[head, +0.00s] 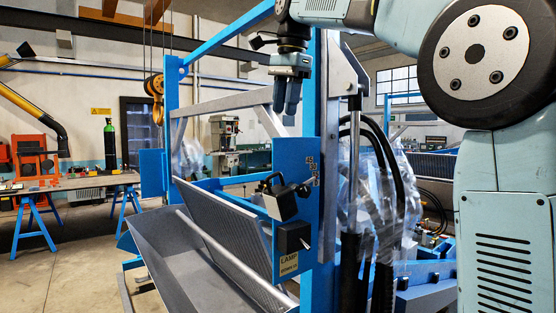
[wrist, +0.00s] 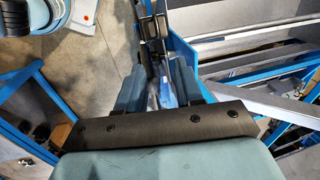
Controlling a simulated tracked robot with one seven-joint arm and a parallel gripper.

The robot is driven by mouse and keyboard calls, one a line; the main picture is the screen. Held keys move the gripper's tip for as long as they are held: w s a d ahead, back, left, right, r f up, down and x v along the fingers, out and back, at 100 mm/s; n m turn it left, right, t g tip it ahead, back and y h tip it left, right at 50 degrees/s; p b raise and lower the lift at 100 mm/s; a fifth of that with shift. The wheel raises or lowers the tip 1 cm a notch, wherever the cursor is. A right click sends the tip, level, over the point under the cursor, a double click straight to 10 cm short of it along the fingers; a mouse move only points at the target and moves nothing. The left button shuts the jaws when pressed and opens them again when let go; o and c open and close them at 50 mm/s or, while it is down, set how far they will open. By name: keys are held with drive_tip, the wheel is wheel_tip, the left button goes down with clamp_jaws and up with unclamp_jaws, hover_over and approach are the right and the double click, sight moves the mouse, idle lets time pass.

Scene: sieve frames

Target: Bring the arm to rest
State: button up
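My gripper (head: 286,98) hangs from my arm at the top middle of the head view, fingers pointing down. It is beside the blue post of the sieve frame (head: 322,150) and above the blue control plate, apart from both as far as I can tell. In the wrist view my gripper (wrist: 158,88) shows its two fingers apart, with nothing held between them. My arm (head: 400,25) reaches in from the right, its large round joint high up.
The blue plate (head: 283,160) carries a black handle block (head: 280,197) and a black switch box (head: 292,238) above a LAMP label. A mesh panel (head: 225,215) slopes to the left. Hoses (head: 385,160) hang right of the post. A bench (head: 75,183) stands far left; open floor lies before it.

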drive_tip(key=s+d+f+n+t, duration=0.1)
drive_tip(key=s+d+f+n, duration=0.2)
drive_tip(key=f, duration=0.8)
drive_tip(key=s+d+f+n+t, duration=0.1)
drive_tip(key=s+d+f+n, duration=0.3)
drive_tip(key=s+d+f, duration=0.4)
drive_tip(key=s+d+f+n+t+h, duration=0.1)
drive_tip(key=s+d+f+n, duration=0.2)
drive_tip(key=s+f, duration=0.9)
drive_tip(key=d+f, duration=0.2)
drive_tip(key=d, duration=0.1)
drive_tip(key=shift+s+n+t, duration=0.15)
drive_tip(key=shift+n+t, duration=0.25)
drive_tip(key=shift+o, duration=0.6)
drive_tip(key=shift+d, duration=0.1)
